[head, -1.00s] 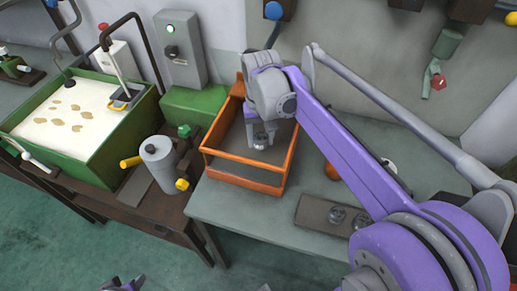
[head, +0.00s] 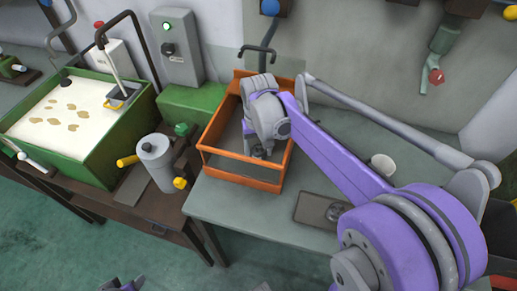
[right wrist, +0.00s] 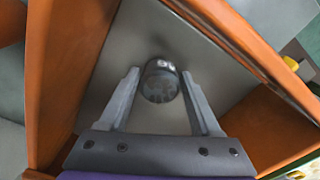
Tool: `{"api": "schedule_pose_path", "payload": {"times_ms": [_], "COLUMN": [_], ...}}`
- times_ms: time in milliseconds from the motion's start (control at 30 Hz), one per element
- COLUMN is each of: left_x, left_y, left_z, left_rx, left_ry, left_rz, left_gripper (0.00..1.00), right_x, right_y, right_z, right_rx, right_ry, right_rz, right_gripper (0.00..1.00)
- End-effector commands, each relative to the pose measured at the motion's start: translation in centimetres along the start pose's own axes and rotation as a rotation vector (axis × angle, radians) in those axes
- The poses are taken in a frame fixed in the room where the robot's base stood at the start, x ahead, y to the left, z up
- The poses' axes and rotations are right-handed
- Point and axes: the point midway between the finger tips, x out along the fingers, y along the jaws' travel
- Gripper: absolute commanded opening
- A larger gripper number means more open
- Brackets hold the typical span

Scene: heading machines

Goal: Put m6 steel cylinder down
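The m6 steel cylinder (right wrist: 160,85) is a small dark grey metal piece with a shiny rim. In the right wrist view it is inside the orange-framed tray (right wrist: 65,75), over the grey floor, between my right gripper's (right wrist: 161,73) fingers. The fingers look parted, with narrow gaps beside it. In the head view my right gripper (head: 258,152) reaches down into the same tray (head: 240,182), and the wrist largely hides the cylinder. A purple and grey part of my left arm (head: 124,285) just shows at the bottom edge; its finger state is unclear.
The tray stands on a grey-green table (head: 225,205). A dark plate (head: 312,208) with a round metal piece and a white cup (head: 383,164) are to its right. A grey cylindrical device (head: 157,158) and a green tank (head: 105,142) are to its left.

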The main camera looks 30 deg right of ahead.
Motion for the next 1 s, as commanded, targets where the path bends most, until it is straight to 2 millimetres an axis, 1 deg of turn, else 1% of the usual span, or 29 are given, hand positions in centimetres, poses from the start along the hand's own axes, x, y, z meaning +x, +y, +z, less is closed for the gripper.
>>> {"api": "schedule_pose_path", "payload": {"times_ms": [33,67,100,367,467,567,800,900,1000], "left_x": [0.0,0.0,0.0,-0.1,-0.3,-0.4,-0.8,-1.0,-1.1], "left_y": [0.0,0.0,0.0,0.0,0.0,0.0,0.0,0.0,0.0], "left_z": [0.0,0.0,0.0,-0.1,-0.2,-0.3,-0.7,-0.8,-0.9], "left_rx": [0.000,0.000,0.000,0.000,0.000,0.000,0.000,0.000,0.000], "left_ry": [0.000,0.000,0.000,0.000,0.002,0.002,0.005,0.006,0.006], "left_rz": [0.000,0.000,0.000,0.000,0.000,0.000,0.000,0.000,0.000], "left_gripper": [0.50,0.50,0.50,0.50,0.50,0.50,0.50,0.50,0.50], "right_x": [0.0,0.0,-0.1,-0.1,-0.7,-2.1,-7.3,-9.3,-10.8], "right_y": [0.0,0.0,0.0,0.0,0.0,0.0,0.0,0.0,0.0], "right_z": [0.0,0.0,0.0,0.0,0.0,0.0,0.0,0.0,0.0], "right_rx": [0.000,0.000,0.000,0.000,0.000,0.000,0.000,0.000,0.000], "right_ry": [0.000,0.000,0.000,0.000,0.000,0.000,0.000,0.000,0.000], "right_rz": [0.000,0.000,0.000,0.000,0.000,0.000,0.000,0.000,0.000], "right_gripper": [0.75,0.81,0.84,0.84,0.84,0.84,0.84,0.84,0.84]}}
